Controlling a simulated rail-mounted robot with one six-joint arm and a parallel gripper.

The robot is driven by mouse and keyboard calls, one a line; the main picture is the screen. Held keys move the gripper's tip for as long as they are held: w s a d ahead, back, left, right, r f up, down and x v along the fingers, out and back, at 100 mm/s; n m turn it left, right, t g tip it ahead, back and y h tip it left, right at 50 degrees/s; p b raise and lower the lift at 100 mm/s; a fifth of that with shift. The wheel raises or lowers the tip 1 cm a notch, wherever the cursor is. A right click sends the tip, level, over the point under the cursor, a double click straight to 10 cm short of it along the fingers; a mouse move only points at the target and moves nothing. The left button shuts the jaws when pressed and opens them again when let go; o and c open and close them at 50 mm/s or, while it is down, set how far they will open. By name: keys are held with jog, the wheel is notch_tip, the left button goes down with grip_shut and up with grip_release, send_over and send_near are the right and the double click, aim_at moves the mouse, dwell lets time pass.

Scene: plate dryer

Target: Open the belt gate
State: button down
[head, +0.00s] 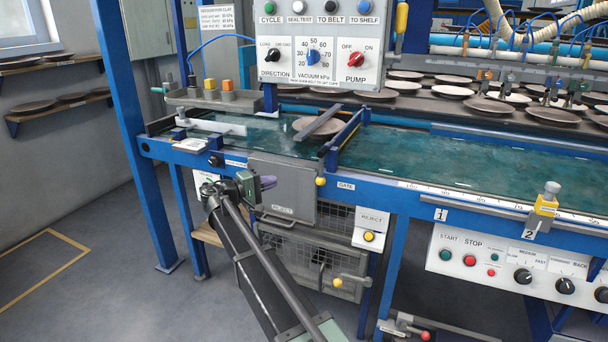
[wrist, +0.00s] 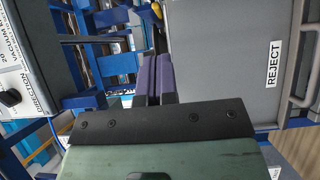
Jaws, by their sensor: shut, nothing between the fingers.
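The belt gate (head: 346,138) is a blue bar lying across the green belt (head: 430,155). A GATE label (head: 346,186) is on the blue front rail, and a yellow knob (head: 320,181) sits on the rail left of it. A brown plate (head: 308,125) lies on the belt just left of the gate, partly under a grey slanted bar (head: 325,120). My gripper (head: 268,182) is shut and empty, in front of the grey reject flap (head: 300,207), left of the yellow knob. The purple fingers (wrist: 155,78) show together in the wrist view, beside the grey flap (wrist: 225,60).
The control panel (head: 318,50) hangs above the belt. A yellow-topped stop (head: 545,205) stands on the front rail at the right. Several plates fill the rear belt (head: 490,105).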

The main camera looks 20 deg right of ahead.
jog(key=x, duration=0.4)
jog(key=s+x, duration=0.1)
jog(key=x, duration=0.3)
jog(key=s+x, duration=0.1)
jog(key=x, duration=0.3)
jog(key=shift+d, duration=0.2)
jog(key=shift+s+d, duration=0.25)
jog(key=shift+d, duration=0.3)
jog(key=shift+s+d+f+b, duration=0.15)
jog(key=shift+d+b, duration=0.1)
jog(key=shift+b, duration=0.05)
jog(key=shift+a, duration=0.1)
